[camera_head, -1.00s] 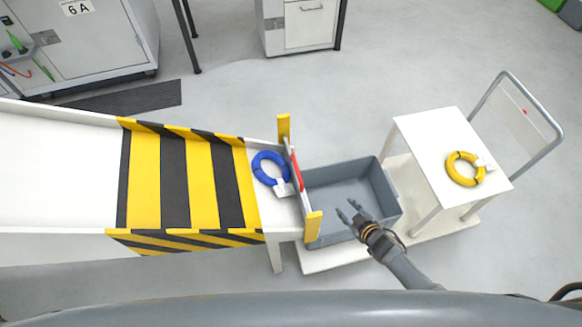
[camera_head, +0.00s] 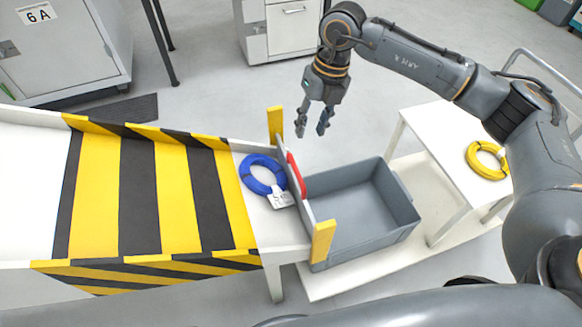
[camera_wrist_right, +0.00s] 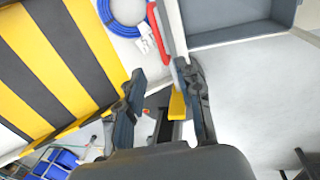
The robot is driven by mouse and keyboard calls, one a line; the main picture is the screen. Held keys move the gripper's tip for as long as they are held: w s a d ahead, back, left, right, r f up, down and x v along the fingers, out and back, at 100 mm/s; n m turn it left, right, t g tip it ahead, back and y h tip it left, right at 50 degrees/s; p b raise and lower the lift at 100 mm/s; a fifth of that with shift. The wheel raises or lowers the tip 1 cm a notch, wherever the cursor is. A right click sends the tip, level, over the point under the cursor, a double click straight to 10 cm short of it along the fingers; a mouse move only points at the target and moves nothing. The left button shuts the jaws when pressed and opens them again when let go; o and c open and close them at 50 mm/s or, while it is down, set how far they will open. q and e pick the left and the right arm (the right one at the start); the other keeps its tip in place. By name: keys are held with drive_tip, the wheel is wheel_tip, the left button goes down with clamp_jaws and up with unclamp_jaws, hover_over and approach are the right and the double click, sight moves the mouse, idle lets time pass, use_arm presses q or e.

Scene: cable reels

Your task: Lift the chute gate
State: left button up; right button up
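The chute gate (camera_head: 304,207) is a thin upright panel with a red bar (camera_head: 296,175) along its top. It stands down between two yellow posts at the chute's right end; the far post (camera_head: 275,124) and near post (camera_head: 323,242) flank it. In the right wrist view the red bar (camera_wrist_right: 160,30) shows ahead of the fingers. My right gripper (camera_head: 311,130) is open and empty, pointing down, just right of the far post and apart from the red bar. My left gripper is out of view.
A blue cable ring (camera_head: 262,174) with a white tag lies on the chute (camera_head: 160,195) behind the gate. A grey bin (camera_head: 402,215) stands past the gate. A yellow ring (camera_head: 484,160) lies on the white table (camera_head: 437,128) at right.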

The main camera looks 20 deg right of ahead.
sight(297, 170)
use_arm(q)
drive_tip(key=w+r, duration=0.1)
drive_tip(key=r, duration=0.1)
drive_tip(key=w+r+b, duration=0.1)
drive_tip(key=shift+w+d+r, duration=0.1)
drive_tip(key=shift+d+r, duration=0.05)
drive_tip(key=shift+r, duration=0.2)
use_arm(e)
drive_tip(key=a+f, duration=0.1)
drive_tip(key=f, duration=0.7)
drive_tip(key=a+f, duration=0.1)
drive_tip(key=f, duration=0.4)
drive_tip(key=shift+s+a+f, duration=0.1)
drive_tip(key=shift+a, duration=0.25)
drive_tip(key=shift+c, duration=0.5)
clamp_jaws()
